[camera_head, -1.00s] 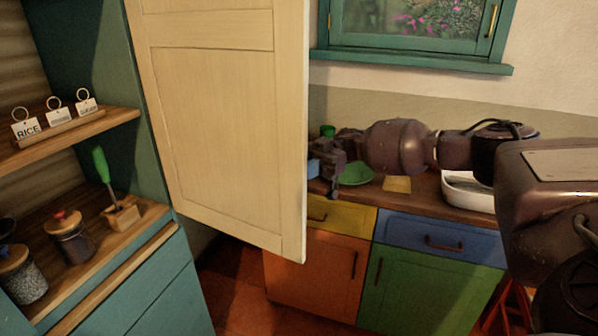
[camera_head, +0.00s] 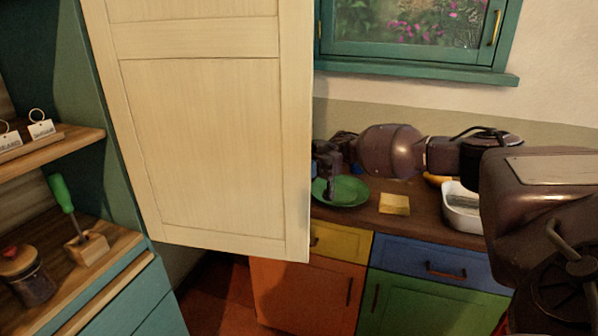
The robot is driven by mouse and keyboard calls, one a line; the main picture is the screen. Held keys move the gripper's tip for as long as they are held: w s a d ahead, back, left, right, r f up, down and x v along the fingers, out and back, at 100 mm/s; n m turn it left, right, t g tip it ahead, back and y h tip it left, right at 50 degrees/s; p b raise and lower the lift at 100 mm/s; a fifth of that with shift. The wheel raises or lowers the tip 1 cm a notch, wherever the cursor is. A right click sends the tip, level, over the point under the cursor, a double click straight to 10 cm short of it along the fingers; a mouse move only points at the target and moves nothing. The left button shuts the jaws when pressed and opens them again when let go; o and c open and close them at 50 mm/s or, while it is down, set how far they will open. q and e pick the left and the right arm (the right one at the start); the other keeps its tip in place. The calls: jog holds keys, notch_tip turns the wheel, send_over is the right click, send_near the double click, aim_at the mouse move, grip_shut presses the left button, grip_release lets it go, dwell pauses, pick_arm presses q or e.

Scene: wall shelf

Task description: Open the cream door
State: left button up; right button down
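The cream door (camera_head: 205,140) stands swung out from the teal cabinet, hinged along its left edge. It fills the left middle of the head view, and its panelled face is toward me. My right arm comes in from the right, and its gripper (camera_head: 325,172) is at the door's free right edge. The door edge partly hides the fingers, so I cannot tell whether they are open, shut or touching the door. My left gripper is not in view.
The teal cabinet's shelves (camera_head: 60,158) hold label cards, a jar (camera_head: 27,275) and a green-handled tool (camera_head: 62,194). Behind my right arm, a counter carries a green plate (camera_head: 345,192), a yellow sponge (camera_head: 394,204) and a white tray (camera_head: 462,212). Coloured drawers and cupboards lie below.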

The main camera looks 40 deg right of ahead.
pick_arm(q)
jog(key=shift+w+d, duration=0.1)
pick_arm(e)
jog(key=shift+w+d, duration=0.15)
jog(key=shift+w, duration=0.1)
jog(key=c, duration=1.2)
grip_release()
jog(key=shift+w+a, duration=0.1)
jog(key=shift+a, duration=0.1)
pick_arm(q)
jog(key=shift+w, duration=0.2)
pick_arm(e)
jog(key=shift+d, duration=0.1)
jog(key=shift+d, duration=0.15)
